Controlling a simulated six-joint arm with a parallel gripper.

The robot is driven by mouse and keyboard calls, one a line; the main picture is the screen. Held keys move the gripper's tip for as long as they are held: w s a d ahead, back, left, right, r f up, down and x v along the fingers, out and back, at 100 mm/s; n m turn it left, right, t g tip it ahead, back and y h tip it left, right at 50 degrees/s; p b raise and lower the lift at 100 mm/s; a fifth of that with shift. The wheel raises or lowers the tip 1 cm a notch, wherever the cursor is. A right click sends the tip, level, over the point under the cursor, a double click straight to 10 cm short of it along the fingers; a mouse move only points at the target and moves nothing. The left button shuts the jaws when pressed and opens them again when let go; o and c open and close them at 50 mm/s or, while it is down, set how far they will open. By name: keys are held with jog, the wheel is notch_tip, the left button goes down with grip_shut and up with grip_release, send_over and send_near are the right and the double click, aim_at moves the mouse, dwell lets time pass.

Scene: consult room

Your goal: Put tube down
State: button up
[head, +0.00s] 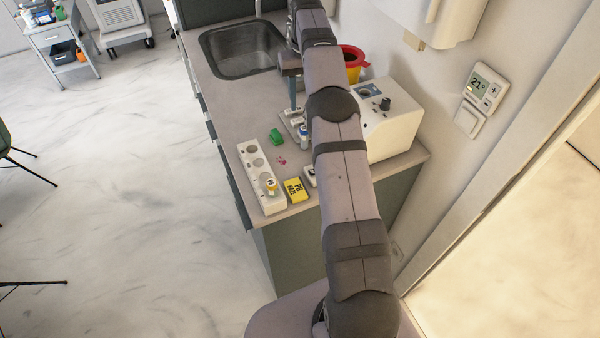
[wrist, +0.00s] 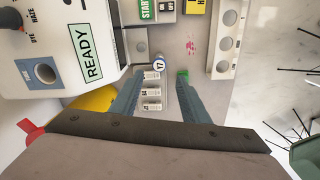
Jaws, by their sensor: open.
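My gripper (wrist: 158,82) is open, its two grey-blue fingers spread apart in the wrist view. Between them in that view is a tube (wrist: 154,75) with a round white top marked 17. In the head view a blue-and-white tube (head: 304,131) stands on the counter beside my arm. A yellow-capped tube (head: 271,185) stands in the near end of the white rack (head: 247,156). The rack's empty holes also show in the wrist view (wrist: 233,18). In the head view my arm hides much of the gripper. I cannot tell if the fingers touch anything.
A white machine (head: 396,120) with a READY panel (wrist: 92,52) stands right of my arm. The sink (head: 241,50) and a red-yellow bin (head: 352,60) are farther back.

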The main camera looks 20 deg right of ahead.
jog(key=s+a+r, duration=0.2)
jog(key=s+a, duration=0.3)
jog(key=a, duration=0.2)
jog(key=s+a+f, duration=0.2)
jog(key=s+a, duration=0.1)
jog(key=s, duration=0.6)
jog(key=s+a+f+n, duration=0.1)
jog(key=s+a+f, duration=0.2)
jog(key=s, duration=0.6)
jog(key=s+a+f+n, duration=0.1)
jog(key=s+a, duration=0.3)
jog(key=s, duration=0.6)
jog(key=shift+f, duration=0.7)
jog(key=shift+o, duration=0.5)
jog(key=shift+s+a+f, duration=0.1)
jog(key=shift+s+a, duration=0.05)
jog(key=shift+s, duration=0.1)
